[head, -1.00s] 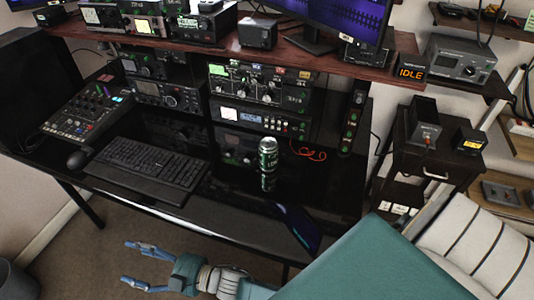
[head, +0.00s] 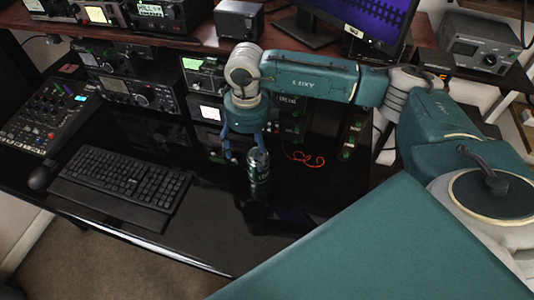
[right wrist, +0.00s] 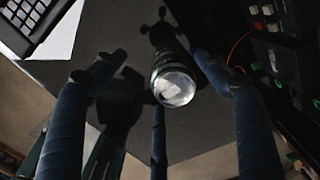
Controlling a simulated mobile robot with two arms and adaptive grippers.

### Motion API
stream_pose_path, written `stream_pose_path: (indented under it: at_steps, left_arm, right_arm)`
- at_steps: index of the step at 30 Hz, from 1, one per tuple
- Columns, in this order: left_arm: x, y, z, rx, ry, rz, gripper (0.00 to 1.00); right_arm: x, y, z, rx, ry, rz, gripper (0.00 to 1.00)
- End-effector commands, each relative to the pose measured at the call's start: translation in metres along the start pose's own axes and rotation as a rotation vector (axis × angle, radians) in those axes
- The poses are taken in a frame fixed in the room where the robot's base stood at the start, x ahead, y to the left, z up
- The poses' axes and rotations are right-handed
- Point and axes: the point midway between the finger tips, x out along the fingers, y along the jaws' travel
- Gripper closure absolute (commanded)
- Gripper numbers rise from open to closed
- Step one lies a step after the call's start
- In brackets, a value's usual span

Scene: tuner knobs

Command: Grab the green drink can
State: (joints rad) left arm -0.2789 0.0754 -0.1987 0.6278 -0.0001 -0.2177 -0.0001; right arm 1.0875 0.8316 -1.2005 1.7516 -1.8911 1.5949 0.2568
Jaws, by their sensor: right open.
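The green drink can (head: 259,168) stands upright on the glossy black desk (head: 215,215), to the right of the keyboard. My right gripper (head: 246,156) reaches down over the can from above, with its blue fingers open. In the head view one finger overlaps the can's top, and another is to its left. In the right wrist view the can's silver top (right wrist: 174,88) shows between the spread fingers of the gripper (right wrist: 160,65). A gap shows on the left side; contact on the right is hard to judge. My left gripper is out of view.
A black keyboard (head: 122,180) and mouse (head: 42,176) lie left of the can. Radio units (head: 138,92) stand behind, under a wooden shelf (head: 150,42). A red cable (head: 302,158) lies right of the can. Open desk surface is in front.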

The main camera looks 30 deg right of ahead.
Motion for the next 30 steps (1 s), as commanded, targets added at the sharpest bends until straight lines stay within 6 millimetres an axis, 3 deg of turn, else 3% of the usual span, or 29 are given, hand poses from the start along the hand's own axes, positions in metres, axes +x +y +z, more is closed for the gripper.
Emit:
stream_pose_path:
  at_steps: [1,3,9,19,28,30]
  left_arm:
    - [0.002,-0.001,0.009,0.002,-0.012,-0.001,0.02]
    - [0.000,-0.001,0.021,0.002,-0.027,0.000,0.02]
    - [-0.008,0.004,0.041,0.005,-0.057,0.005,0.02]
    - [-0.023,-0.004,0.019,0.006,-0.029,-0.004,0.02]
    - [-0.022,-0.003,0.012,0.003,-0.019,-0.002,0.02]
    - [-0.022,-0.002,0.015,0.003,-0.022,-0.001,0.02]
  right_arm:
    - [0.013,0.002,-0.010,0.002,0.024,0.001,0.27]
    - [0.020,0.000,-0.015,0.006,0.034,-0.003,0.27]
    - [0.040,0.000,-0.016,0.007,0.038,-0.003,0.27]
    - [0.085,0.000,-0.018,0.008,0.036,-0.001,0.27]
    - [0.092,-0.001,-0.017,0.008,0.033,-0.002,0.27]
    - [0.092,-0.001,-0.017,0.008,0.033,-0.002,0.39]
